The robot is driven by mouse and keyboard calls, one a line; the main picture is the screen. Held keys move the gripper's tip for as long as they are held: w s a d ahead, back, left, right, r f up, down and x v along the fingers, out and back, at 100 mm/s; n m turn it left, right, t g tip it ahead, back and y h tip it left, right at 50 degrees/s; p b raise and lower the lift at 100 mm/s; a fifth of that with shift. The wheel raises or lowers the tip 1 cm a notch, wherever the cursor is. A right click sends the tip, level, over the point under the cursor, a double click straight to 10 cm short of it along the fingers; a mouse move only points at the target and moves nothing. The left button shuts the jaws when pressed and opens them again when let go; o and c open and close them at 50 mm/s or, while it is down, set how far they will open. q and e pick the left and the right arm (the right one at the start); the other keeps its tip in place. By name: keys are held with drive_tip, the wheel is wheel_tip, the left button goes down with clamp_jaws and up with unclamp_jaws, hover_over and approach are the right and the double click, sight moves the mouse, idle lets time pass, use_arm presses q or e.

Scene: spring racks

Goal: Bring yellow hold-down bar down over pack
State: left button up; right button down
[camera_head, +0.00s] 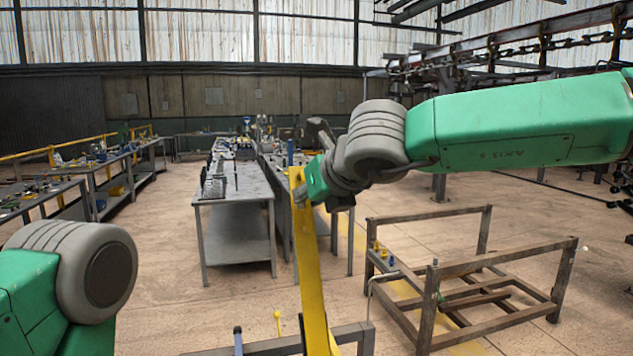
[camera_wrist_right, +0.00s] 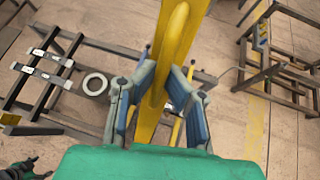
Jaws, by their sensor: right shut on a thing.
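The yellow hold-down bar (camera_head: 310,275) stands steeply raised in the head view, its top leaning slightly left and its lower end running out of the bottom edge. My right gripper (camera_head: 303,192) is shut on the bar near its top. In the right wrist view the bar (camera_wrist_right: 172,62) passes between the two grey-blue fingers of the gripper (camera_wrist_right: 158,100). I cannot clearly make out the pack; flat silver pieces (camera_wrist_right: 48,58) lie across a dark rack at the left. My left arm shows at the lower left of the head view, but its gripper is out of sight.
A dark metal frame (camera_head: 470,275) stands on the floor to the right. Long grey workbenches (camera_head: 235,210) stand behind the bar. In the wrist view a pale ring (camera_wrist_right: 95,84) lies beside the rack. Open floor lies between the benches and the frame.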

drive_tip(key=shift+w+a+f, duration=0.25)
drive_tip(key=shift+w, duration=0.35)
drive_tip(key=c, duration=1.6)
unclamp_jaws()
drive_tip(key=v, duration=1.1)
drive_tip(key=shift+s+d+r, duration=0.2)
drive_tip(key=shift+r, duration=0.15)
